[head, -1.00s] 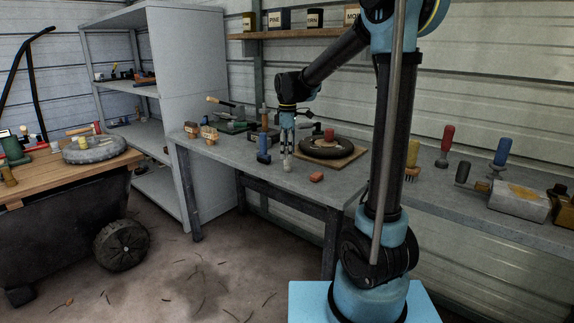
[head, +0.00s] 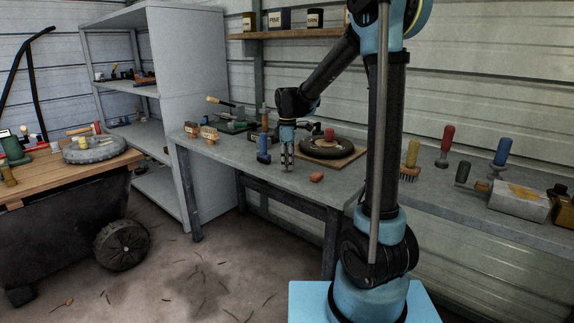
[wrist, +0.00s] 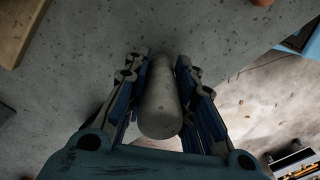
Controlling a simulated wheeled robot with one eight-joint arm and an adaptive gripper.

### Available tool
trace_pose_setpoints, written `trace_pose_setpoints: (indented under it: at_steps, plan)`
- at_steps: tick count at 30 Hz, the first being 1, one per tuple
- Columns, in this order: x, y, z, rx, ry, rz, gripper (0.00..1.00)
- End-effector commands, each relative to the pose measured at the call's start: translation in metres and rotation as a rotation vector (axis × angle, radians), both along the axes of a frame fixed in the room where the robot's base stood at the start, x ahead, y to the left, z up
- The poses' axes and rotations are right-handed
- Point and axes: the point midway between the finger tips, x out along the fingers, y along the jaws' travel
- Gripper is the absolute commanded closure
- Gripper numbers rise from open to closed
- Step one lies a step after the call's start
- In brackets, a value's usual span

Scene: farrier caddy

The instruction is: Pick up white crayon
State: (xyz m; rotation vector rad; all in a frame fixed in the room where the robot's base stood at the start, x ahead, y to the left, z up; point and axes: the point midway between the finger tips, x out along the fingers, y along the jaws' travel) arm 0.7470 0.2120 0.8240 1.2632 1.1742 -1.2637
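The white crayon (wrist: 160,100) is a pale grey-white, rounded cylinder in the wrist view. It lies between the two fingers of my gripper (wrist: 161,72). The fingers stand apart on either side of it, very close near their tips, with narrow gaps nearer the camera. I cannot tell whether they touch it. In the head view my gripper (head: 287,165) points straight down at the workbench top (head: 235,152), near its front edge. There the fingers mostly hide the crayon.
A blue-handled tool (head: 263,150) stands just left of my gripper. A dark round disc (head: 328,147) on a wooden board (head: 345,158) is behind.

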Motion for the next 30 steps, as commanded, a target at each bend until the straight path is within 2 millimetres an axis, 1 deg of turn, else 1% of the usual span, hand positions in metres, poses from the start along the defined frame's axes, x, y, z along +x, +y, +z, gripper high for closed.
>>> trace_pose_setpoints:
  at_steps: [8, 11, 14, 24, 30]
  plan:
    - [0.0, 0.0, 0.001, 0.0, 0.0, 0.0, 1.0]
    - [0.0, 0.0, 0.005, 0.0, 0.0, 0.0, 1.0]
    - [0.0, 0.0, 0.016, 0.0, 0.0, 0.0, 1.0]
    - [0.0, 0.0, 0.072, 0.0, 0.0, 0.0, 1.0]
    - [0.0, 0.0, 0.094, 0.0, 0.0, 0.0, 1.0]
